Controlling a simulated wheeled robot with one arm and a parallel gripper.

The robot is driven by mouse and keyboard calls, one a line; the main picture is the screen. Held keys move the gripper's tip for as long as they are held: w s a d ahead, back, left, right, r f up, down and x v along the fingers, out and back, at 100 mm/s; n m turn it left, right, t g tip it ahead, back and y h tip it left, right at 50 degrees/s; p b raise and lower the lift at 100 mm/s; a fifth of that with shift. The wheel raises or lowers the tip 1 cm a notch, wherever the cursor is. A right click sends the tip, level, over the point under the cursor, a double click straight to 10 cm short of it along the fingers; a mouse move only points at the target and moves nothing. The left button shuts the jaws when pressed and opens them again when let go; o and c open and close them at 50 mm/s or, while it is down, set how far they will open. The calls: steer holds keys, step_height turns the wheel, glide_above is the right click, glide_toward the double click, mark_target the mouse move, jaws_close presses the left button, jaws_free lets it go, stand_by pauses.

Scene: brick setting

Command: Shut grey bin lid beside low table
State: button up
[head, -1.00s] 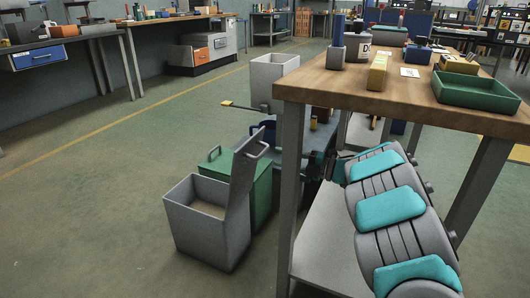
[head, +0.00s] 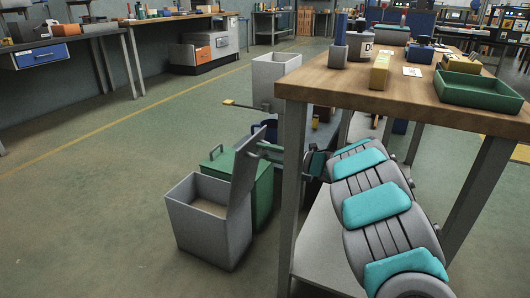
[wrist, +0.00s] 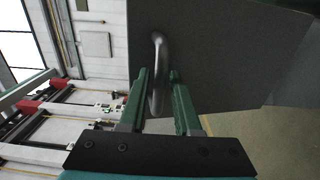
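The grey bin (head: 208,228) stands on the floor with its top open. Its grey lid (head: 243,178) stands up, leaning slightly right, on the bin's right edge. A bar handle (head: 251,139) is on the lid near its upper end. My gripper (head: 264,147) is at the lid's right side, partly hidden by it. In the wrist view, the lid (wrist: 215,50) fills the upper middle. The handle (wrist: 157,60) stands between the two green fingers of my gripper (wrist: 160,78). The fingers are apart, with a gap visible on the handle's right; contact on the left is unclear.
A green bin (head: 263,188) stands right behind the grey bin. A tall wooden-topped workbench (head: 330,87) with a leg close by stands right of it, over my arm. Another grey bin (head: 278,72) is farther back. The floor (head: 90,215) on the left is clear.

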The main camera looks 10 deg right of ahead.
jaws_close()
stand_by(1.1)
